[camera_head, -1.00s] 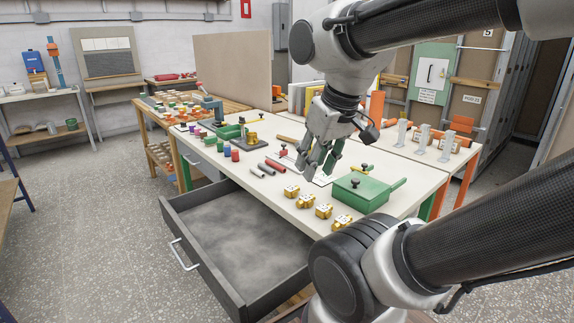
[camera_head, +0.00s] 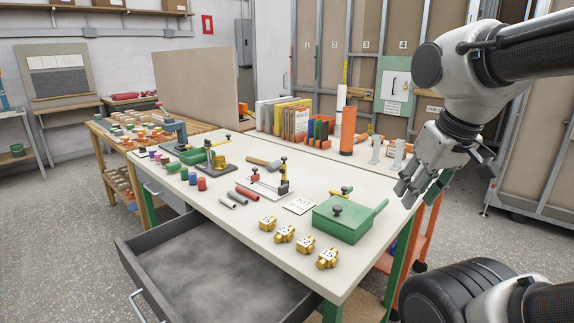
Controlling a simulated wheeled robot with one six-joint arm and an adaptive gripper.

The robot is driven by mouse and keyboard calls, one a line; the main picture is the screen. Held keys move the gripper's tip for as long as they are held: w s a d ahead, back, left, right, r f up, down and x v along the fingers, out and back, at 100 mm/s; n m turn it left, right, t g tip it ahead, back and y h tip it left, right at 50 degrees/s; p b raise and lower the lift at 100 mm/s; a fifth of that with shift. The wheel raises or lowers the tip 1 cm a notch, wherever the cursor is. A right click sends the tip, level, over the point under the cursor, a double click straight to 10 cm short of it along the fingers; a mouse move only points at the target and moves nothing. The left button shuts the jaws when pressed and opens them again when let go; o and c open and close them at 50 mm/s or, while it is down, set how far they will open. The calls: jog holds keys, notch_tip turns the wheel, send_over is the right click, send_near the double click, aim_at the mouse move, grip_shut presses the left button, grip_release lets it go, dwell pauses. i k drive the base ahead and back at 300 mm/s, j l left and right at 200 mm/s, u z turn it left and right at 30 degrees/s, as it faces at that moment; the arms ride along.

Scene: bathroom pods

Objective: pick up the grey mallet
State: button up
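The mallet (camera_head: 261,163) lies on the white tabletop near its middle, beyond the small white plate with the red and black fixture. It has a tan handle pointing left and a darker head at its right end; its colour is hard to judge at this size. My gripper (camera_head: 410,194) hangs at the right end of the table, well right of the mallet and apart from it. Its fingers look spread, with nothing between them.
A green lidded box (camera_head: 350,219) with a handle stands between my gripper and the table front. Several brass fittings (camera_head: 305,245) line the front edge. An open grey drawer (camera_head: 215,273) juts out below. Binders (camera_head: 292,118) and an orange cylinder (camera_head: 348,132) stand behind the mallet.

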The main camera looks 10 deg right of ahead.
aim_at(271, 166)
jog(key=i+l+u, duration=0.1)
jog(key=l+u, duration=0.15)
jog(key=l, duration=0.55)
jog(key=l+u, duration=0.3)
jog(key=l, duration=0.55)
jog(key=i+l+u, duration=0.15)
jog(key=l, duration=0.25)
jog(key=i+l+u, duration=0.15)
jog(key=l, duration=0.3)
jog(key=l+u, duration=0.15)
jog(key=l, duration=0.3)
jog(key=i+l+u, duration=0.1)
jog(key=l, duration=0.35)
